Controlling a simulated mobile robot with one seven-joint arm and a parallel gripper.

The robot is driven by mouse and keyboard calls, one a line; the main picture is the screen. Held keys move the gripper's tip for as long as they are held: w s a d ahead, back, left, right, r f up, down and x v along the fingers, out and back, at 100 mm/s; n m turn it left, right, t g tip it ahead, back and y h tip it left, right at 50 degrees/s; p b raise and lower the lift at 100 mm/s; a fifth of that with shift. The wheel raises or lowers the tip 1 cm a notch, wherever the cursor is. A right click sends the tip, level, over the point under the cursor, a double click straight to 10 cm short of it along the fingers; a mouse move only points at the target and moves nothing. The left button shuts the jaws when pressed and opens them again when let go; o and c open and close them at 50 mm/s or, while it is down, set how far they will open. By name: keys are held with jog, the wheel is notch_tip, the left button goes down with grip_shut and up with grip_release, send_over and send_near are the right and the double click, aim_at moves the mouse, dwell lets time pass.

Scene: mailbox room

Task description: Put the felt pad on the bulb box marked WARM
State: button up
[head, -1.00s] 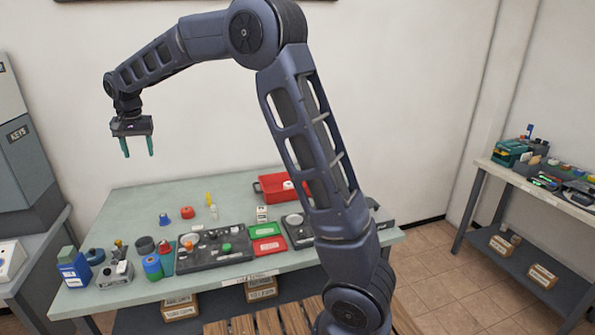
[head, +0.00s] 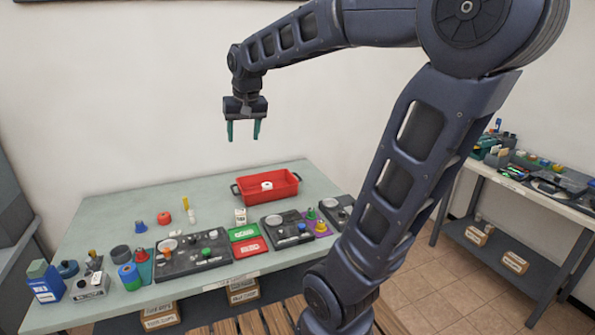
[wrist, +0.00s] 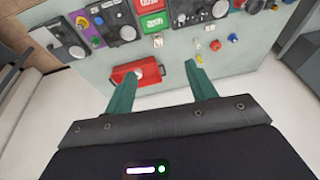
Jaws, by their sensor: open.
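My gripper (head: 243,138) is open and empty, high above the back of the table. In the wrist view my gripper (wrist: 161,76) has its two green fingers spread, with nothing between them. A small white box with dark print (head: 240,216) stands behind the green tray; it also shows in the wrist view (wrist: 158,41). It may be a bulb box, but I cannot read WARM on it. A blue box (head: 45,290) with a green top stands at the table's front left. I cannot pick out the felt pad for certain.
A red bin (head: 268,197) with a white item inside stands at the back right. Dark panels with knobs (head: 192,253) and green (head: 242,233) and red trays line the front. Cups and small parts crowd the left. The table's back left (head: 125,205) is clear.

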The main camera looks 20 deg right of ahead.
jog(key=s+d+f, duration=0.3)
jog(key=s+d, duration=0.2)
jog(key=s, duration=0.2)
jog(key=s+d+f+t, duration=0.1)
jog(key=s+d+f, duration=0.3)
jog(key=s, duration=0.4)
jog(key=shift+d+h, duration=0.3)
jog(key=shift+d, duration=0.3)
